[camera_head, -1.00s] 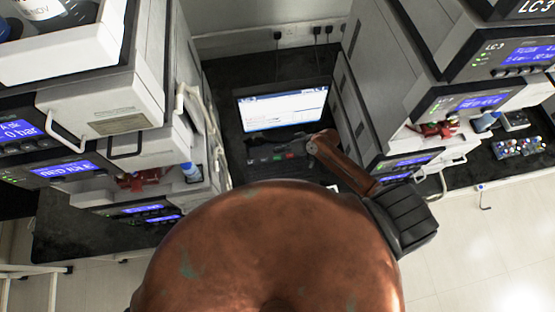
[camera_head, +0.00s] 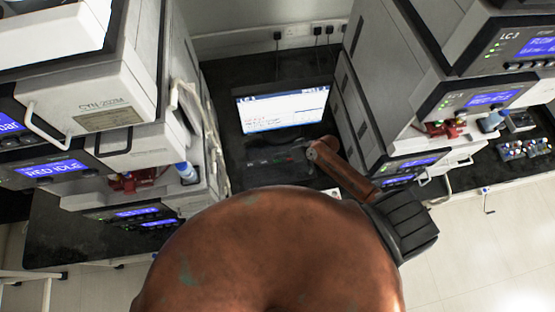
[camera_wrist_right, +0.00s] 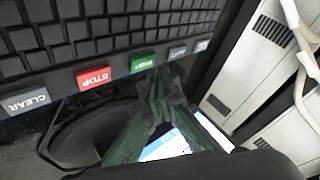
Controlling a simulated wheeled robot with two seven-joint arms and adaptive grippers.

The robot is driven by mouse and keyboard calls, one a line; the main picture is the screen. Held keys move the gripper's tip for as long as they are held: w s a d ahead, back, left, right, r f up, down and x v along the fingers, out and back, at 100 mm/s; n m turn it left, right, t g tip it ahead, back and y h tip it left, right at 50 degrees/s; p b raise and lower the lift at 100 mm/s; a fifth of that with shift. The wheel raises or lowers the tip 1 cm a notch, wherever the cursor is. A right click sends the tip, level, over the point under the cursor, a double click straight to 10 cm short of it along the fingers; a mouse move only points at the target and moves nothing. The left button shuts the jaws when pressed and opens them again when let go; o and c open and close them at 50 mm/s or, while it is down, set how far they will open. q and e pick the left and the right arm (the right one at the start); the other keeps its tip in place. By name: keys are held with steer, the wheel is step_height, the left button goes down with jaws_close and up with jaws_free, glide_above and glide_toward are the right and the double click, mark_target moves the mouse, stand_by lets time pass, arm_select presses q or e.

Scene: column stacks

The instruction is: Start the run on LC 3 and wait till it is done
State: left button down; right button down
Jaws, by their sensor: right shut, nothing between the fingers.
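The LC 3 stack (camera_head: 490,52) stands at the right in the head view, with lit blue displays too small to read surely. A screen (camera_head: 284,108) with a mostly white page stands between the stacks. A black keyboard (camera_head: 275,160) lies in front of it. The right wrist view shows its coloured keys: a red STOP key (camera_wrist_right: 94,77), a green key (camera_wrist_right: 143,63) and a grey CLEAR key (camera_wrist_right: 28,101). My right gripper (camera_head: 312,152) is shut and empty over the keyboard. Its fingertips (camera_wrist_right: 158,84) are close beside the green key; I cannot tell whether they touch. My left gripper is out of view.
Another instrument stack (camera_head: 95,110) stands close on the left, with handles and tubing sticking out and a display reading RED IDLE. A tray of vials (camera_head: 525,149) lies on the right bench. Sockets and cables (camera_head: 300,32) are on the back wall. The gap between the stacks is narrow.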

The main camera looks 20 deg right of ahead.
stand_by(0.8)
steer(key=shift+f, duration=0.15)
steer(key=shift+f, duration=0.25)
steer(key=shift+f+b, duration=0.45)
steer(key=shift+b, duration=0.05)
stand_by(0.5)
steer(key=shift+r, duration=0.15)
steer(key=shift+r+p, duration=0.75)
steer(key=shift+p, duration=0.1)
step_height(320, 180, up, 5)
steer(key=p, duration=0.4)
steer(key=shift+p, duration=0.4)
